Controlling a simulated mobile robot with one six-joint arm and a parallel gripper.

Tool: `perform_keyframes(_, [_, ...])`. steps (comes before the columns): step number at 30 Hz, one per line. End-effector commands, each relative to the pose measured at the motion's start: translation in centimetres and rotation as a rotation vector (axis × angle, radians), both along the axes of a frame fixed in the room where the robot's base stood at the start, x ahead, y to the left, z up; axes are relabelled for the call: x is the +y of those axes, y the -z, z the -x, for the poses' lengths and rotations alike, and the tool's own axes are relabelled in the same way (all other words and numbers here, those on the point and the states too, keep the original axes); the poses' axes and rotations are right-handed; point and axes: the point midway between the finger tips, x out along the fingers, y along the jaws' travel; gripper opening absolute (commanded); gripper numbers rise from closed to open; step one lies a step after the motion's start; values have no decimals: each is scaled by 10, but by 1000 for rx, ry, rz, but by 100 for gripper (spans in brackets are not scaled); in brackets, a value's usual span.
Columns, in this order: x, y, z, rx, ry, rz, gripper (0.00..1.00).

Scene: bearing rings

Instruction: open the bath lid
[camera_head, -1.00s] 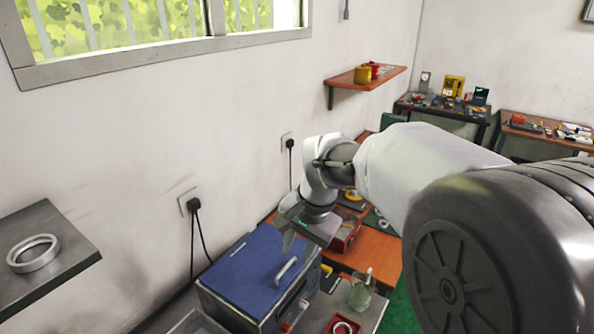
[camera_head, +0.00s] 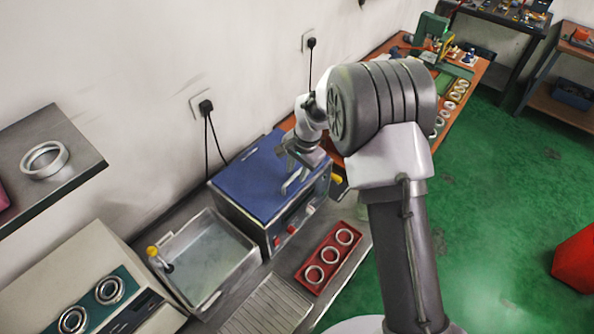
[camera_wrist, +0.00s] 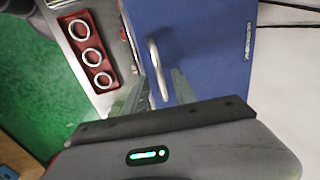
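The bath is a steel box with a flat blue lid (camera_head: 245,178), lying closed on the counter. A light bar handle (camera_head: 292,184) stands on the lid near its front edge. My gripper (camera_head: 294,166) is over the lid, close to the handle. In the wrist view, the two fingers of my gripper (camera_wrist: 158,86) are apart, with the handle (camera_wrist: 155,62) reaching between them. The blue lid (camera_wrist: 206,45) fills the middle right of that view. I cannot tell whether a finger touches the handle.
A red tray (camera_head: 329,258) with three rings lies in front of the bath. A sink with a yellow-topped tap (camera_head: 153,251) is on the left. A shelf (camera_head: 80,150) with one ring juts from the wall. Green floor lies to the right.

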Motion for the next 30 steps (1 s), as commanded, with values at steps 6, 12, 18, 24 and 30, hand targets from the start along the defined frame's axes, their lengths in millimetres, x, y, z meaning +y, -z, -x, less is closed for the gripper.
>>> perform_keyframes(6, [1,5,-1,-1,0,-1,33])
perform_keyframes(12, [1,5,-1,0,0,0,17])
perform_keyframes(18, [1,5,-1,0,0,0,0])
perform_keyframes(24, [1,4,-1,0,0,0,0])
perform_keyframes(30, [1,4,0,0,0,0,0])
